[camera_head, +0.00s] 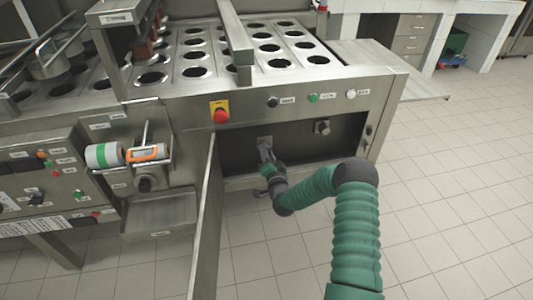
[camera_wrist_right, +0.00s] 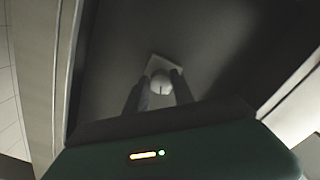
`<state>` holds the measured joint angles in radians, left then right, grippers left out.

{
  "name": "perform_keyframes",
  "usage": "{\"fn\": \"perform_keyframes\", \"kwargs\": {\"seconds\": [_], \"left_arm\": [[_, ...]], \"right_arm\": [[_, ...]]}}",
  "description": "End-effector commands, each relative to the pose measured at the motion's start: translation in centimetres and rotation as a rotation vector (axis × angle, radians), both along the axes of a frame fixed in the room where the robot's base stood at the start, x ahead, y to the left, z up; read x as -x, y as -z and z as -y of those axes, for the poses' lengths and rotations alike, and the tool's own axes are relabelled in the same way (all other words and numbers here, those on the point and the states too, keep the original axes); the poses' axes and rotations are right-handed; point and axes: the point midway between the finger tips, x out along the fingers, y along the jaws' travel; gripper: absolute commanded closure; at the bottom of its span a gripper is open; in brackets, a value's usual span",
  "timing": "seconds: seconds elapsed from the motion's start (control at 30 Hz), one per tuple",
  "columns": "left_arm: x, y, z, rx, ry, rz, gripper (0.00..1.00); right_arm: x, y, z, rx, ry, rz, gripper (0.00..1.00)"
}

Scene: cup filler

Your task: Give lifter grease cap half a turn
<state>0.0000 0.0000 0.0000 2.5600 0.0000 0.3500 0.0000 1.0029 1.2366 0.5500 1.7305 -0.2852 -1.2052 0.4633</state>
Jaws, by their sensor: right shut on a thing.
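The lifter grease cap (camera_wrist_right: 160,82) shows in the right wrist view as a pale round knob with a dark line on it, in front of a small light plate. My right gripper (camera_wrist_right: 158,92) is shut on the cap, one finger on each side. In the head view my right gripper (camera_head: 266,154) reaches into the open bay under the machine top, at a small plate (camera_head: 264,141) on the bay's back wall. The cap itself is hidden there by the gripper. My left gripper is not in view.
An open door (camera_head: 205,225) stands just left of my right arm. A second knob (camera_head: 322,127) sits to the right inside the bay. A red emergency stop (camera_head: 221,115) and several buttons are on the panel above. The tiled floor (camera_head: 455,190) at right is clear.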

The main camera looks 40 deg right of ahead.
Motion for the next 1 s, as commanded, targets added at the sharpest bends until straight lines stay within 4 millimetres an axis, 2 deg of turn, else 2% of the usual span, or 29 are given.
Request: {"fn": "perform_keyframes", "kwargs": {"seconds": [0.03,1.0], "left_arm": [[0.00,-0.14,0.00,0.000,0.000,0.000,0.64],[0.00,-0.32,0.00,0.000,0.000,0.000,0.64]], "right_arm": [[0.21,-0.33,0.57,-0.031,0.012,0.025,1.00],[0.45,0.18,0.85,-0.842,0.022,0.467,1.00]]}}
